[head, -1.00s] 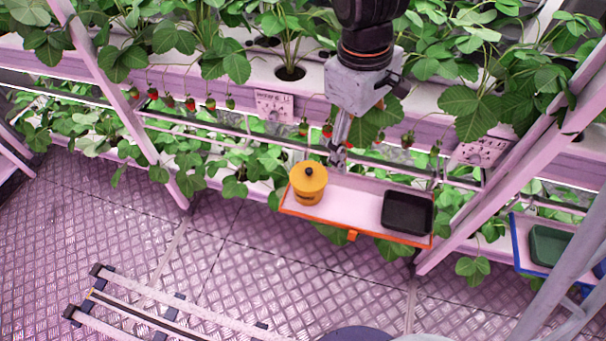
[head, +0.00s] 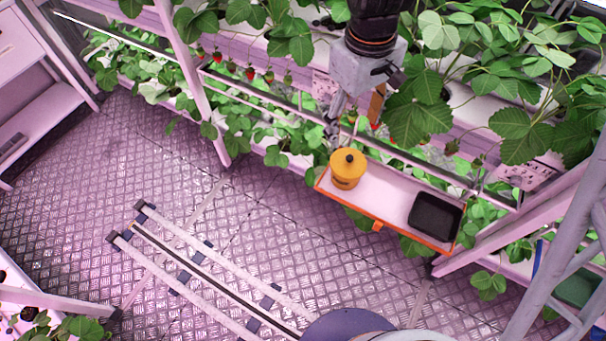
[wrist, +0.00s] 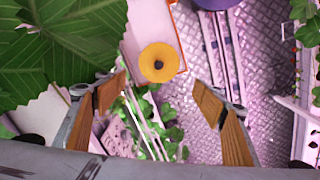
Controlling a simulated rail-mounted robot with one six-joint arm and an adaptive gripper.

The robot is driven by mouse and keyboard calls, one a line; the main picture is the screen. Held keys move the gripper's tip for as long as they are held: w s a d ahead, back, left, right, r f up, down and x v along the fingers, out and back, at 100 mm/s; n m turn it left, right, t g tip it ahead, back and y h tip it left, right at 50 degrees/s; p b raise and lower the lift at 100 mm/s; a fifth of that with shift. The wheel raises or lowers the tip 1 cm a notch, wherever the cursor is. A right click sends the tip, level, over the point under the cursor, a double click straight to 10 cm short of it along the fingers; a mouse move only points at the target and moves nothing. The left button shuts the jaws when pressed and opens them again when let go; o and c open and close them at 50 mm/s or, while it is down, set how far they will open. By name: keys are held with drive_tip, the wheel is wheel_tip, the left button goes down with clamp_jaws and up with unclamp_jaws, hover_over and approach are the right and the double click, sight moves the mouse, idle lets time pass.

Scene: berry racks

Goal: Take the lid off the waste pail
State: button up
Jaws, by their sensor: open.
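The waste pail (head: 346,178) is a small yellow pail at the left end of an orange-edged tray shelf (head: 378,227). Its yellow lid (head: 348,160) with a dark round knob sits on top. In the wrist view the lid (wrist: 154,63) shows from above, with its knob near the middle. My gripper (head: 333,132) is above and behind the pail, close to the plants, and apart from the lid. In the wrist view its wooden-looking fingers (wrist: 163,90) are spread wide with nothing between them. The lid lies beyond the fingertips.
A black tray (head: 435,216) stands at the right end of the shelf. Large strawberry leaves (wrist: 65,45) crowd the left of the wrist view. Pink rack posts flank the shelf. A floor rail (head: 205,270) runs across the open metal floor.

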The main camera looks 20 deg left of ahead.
drive_tip(key=shift+f, duration=0.2)
drive_tip(key=b, duration=0.1)
hover_over(349, 158)
drive_tip(key=shift+w+a+f, duration=0.1)
drive_tip(key=shift+a+f, duration=0.05)
drive_tip(key=shift+f, duration=1.95)
drive_tip(key=shift+a+f, duration=0.1)
drive_tip(key=shift+f, duration=1.95)
drive_tip(key=shift+d+f+b, duration=0.15)
drive_tip(key=shift+f+b, duration=0.45)
drive_tip(key=shift+f, duration=2)
drive_tip(key=shift+c, duration=0.9)
drive_tip(key=c, duration=1)
